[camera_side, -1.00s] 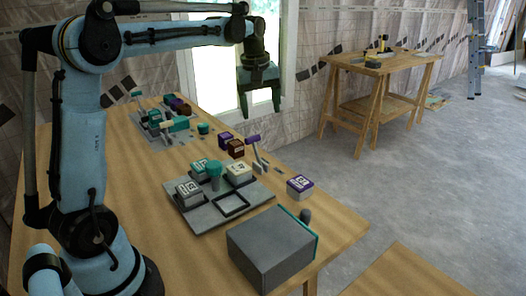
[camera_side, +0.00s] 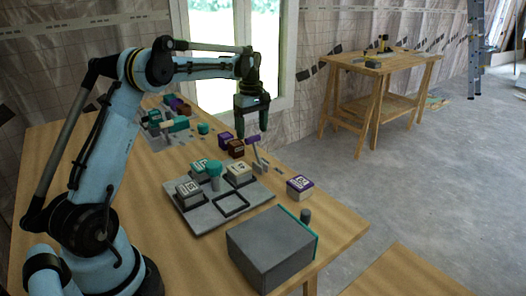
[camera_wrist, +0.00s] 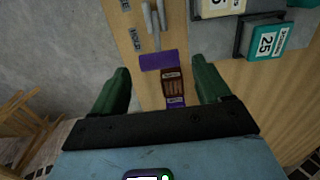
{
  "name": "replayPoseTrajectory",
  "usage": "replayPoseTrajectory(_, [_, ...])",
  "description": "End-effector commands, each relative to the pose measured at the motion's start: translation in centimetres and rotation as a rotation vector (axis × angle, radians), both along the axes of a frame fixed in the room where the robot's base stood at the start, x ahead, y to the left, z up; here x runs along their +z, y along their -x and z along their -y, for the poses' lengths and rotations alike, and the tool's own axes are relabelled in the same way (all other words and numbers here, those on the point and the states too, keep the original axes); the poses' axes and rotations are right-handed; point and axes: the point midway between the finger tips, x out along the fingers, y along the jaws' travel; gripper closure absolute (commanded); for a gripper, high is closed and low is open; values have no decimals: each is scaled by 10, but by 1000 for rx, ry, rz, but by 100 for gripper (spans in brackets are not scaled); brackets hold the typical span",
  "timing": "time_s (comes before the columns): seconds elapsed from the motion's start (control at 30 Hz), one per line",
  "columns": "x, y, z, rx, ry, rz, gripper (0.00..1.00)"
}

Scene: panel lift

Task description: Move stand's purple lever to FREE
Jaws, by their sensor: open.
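The purple lever is a grey stalk with a purple handle (camera_side: 253,139), leaning up to the left from the table in the side view. In the wrist view the purple handle (camera_wrist: 159,61) lies across the top of the grey stalk (camera_wrist: 156,28). My gripper (camera_side: 252,131) is open and empty, pointing down above the handle. In the wrist view my gripper (camera_wrist: 162,75) has its two fingers spread either side of the handle's line. I cannot tell whether the fingers reach handle height.
A brown block (camera_side: 236,149) and a purple block (camera_side: 225,138) stand close left of the lever. A grey plate (camera_side: 196,215) with several labelled blocks lies nearer. A white-and-purple block (camera_side: 300,187) sits to the right. A grey box (camera_side: 270,250) stands at the front.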

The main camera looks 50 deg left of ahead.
Motion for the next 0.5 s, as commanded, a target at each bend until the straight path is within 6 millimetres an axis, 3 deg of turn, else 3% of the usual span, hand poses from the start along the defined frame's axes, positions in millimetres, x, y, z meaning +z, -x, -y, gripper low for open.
replayPoseTrajectory(0.23, [-40, 0, 0, -1, 0, 0, 23])
replayPoseTrajectory(0.5, [-58, 0, 0, -1, 0, 0, 23])
